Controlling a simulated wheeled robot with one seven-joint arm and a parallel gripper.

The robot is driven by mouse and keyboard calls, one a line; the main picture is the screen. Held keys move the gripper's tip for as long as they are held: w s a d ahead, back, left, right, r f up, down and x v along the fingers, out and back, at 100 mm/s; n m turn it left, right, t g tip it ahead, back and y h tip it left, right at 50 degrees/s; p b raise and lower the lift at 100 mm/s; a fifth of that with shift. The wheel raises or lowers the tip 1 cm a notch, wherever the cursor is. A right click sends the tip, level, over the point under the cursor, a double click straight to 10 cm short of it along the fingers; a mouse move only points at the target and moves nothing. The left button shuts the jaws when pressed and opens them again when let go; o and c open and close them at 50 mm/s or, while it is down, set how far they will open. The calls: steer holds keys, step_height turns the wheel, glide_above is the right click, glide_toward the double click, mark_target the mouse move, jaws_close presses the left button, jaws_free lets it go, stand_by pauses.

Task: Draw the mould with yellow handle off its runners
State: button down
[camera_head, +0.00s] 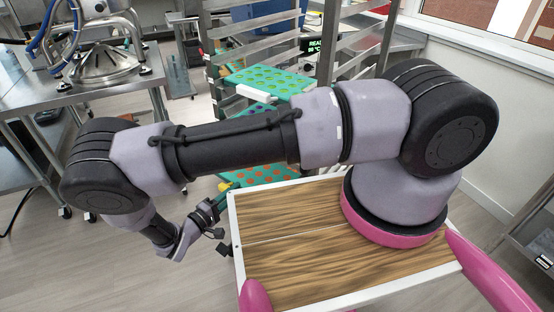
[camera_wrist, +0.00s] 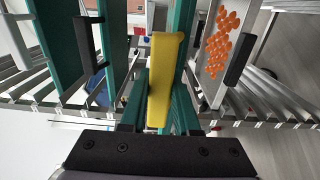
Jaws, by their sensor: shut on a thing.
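The yellow handle (camera_wrist: 161,75) stands in the middle of the wrist view, between the fingers of my gripper (camera_wrist: 158,116). My gripper is shut on it. The teal mould (camera_wrist: 183,25) that carries this handle shows only as a narrow edge; most of it is hidden behind the handle. In the head view, the yellow handle (camera_head: 224,186) is small, at the rack's left side, close to my gripper (camera_head: 214,208). How far the mould sits in its runners cannot be told.
Other teal moulds (camera_head: 268,80) sit in the metal rack (camera_head: 330,45). The wrist view shows a black handle (camera_wrist: 88,50) on one side and a tray of orange pieces (camera_wrist: 207,84) with another black handle (camera_wrist: 240,60) on the other. A steel table (camera_head: 125,82) stands left; floor lies between.

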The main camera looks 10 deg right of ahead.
steer(key=v, duration=1.1)
stand_by(0.3)
steer(key=shift+s+a, duration=0.1)
